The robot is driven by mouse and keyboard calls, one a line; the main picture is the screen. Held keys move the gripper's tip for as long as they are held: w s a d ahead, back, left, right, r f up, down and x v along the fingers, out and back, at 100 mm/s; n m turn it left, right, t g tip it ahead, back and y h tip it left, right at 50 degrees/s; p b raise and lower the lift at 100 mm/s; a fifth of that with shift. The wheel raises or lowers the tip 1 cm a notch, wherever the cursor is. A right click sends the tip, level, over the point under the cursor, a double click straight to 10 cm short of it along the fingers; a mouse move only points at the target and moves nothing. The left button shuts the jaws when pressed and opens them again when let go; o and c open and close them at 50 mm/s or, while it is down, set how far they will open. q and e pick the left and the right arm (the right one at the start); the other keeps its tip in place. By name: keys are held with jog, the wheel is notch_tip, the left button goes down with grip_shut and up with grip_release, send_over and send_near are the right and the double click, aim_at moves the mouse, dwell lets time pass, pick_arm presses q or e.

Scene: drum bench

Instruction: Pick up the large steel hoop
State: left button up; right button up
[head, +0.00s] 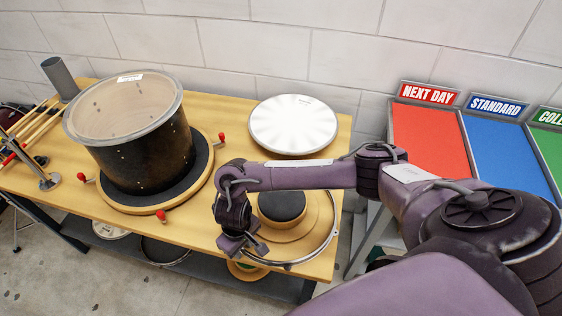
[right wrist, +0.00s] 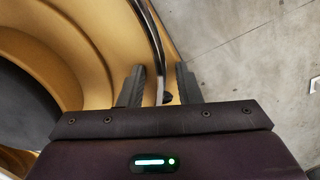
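The large steel hoop (head: 313,256) is a thin shiny ring at the front right of the bench, around a round wooden stand with a dark pad (head: 282,205). My right arm hides part of its far side. My right gripper (head: 254,248) points down at the hoop's front left edge. In the right wrist view the fingers of my right gripper (right wrist: 160,80) are apart, and the hoop's band (right wrist: 155,40) runs between them. A gap shows between the band and the right finger; contact on the left is unclear. My left gripper is out of view.
A dark drum shell (head: 145,155) stands on a round stand with red-handled clamps at the left. A white drumhead (head: 292,124) lies behind my right arm. Drumsticks and a grey tube (head: 60,77) are at the far left. Coloured bins (head: 430,140) stand right of the bench.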

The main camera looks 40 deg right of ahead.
grip_shut()
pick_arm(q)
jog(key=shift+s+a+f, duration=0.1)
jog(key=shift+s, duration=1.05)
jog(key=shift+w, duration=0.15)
